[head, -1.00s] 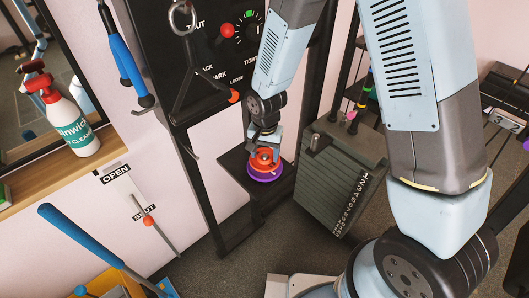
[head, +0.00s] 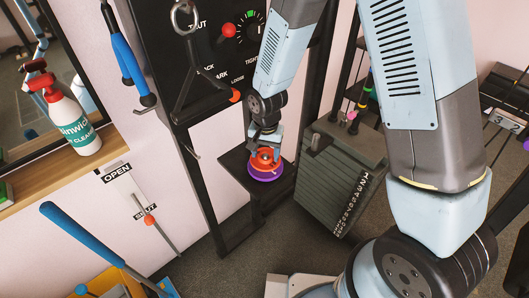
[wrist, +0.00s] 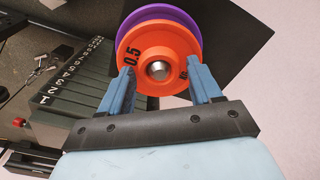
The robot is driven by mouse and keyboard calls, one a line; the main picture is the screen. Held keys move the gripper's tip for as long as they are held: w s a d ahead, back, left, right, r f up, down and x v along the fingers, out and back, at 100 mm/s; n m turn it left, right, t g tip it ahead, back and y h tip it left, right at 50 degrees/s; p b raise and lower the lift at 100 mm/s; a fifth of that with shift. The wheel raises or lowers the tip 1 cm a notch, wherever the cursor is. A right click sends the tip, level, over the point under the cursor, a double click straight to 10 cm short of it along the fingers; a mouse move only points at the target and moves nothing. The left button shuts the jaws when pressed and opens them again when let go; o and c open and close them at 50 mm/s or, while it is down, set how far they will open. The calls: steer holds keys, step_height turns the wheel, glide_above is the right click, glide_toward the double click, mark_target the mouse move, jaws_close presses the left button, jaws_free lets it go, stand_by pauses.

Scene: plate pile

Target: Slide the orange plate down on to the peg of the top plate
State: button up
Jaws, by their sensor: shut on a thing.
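The orange plate (wrist: 132,42) is marked 0.5 and has a round silver metal piece (wrist: 159,70) at its centre. My gripper (wrist: 158,78) is shut on it, with one blue finger on each side of the silver piece. The purple plate (wrist: 158,11) lies under the orange one and shows beyond its far edge in the wrist view. In the head view the orange plate (head: 263,164) sits just above the purple plate (head: 266,175), slightly off-centre. I cannot tell whether they touch. The purple plate's own peg is hidden by the orange plate.
The plates are over a black platform (head: 234,160) on a dark frame. A grey-green weight stack (head: 338,185) with lettering stands close on the right. A black panel (head: 205,45) with a hanging handle rises behind. Bare floor lies in front.

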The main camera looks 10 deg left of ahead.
steer(key=shift+s+f, duration=0.4)
steer(key=shift+f, duration=0.1)
steer(key=shift+w+r+g, duration=0.1)
steer(key=shift+w+g, duration=0.1)
steer(key=shift+g, duration=0.1)
steer(key=shift+a+r, duration=0.1)
steer(key=shift+r, duration=0.25)
jaws_close()
steer(key=shift+w+r, duration=0.15)
steer(key=shift+r, duration=2.3)
steer(key=shift+w+d+r+m, duration=0.15)
steer(key=shift+w+d+m, duration=0.6)
steer(key=shift+w+d, duration=1.75)
steer(key=shift+w+d+r+m, duration=0.1)
steer(key=shift+w+d+m, duration=0.7)
steer(key=shift+w+d, duration=1.7)
steer(key=shift+w+d+r+m, duration=0.15)
steer(key=shift+w+d+m, duration=0.95)
steer(key=shift+d, duration=2.4)
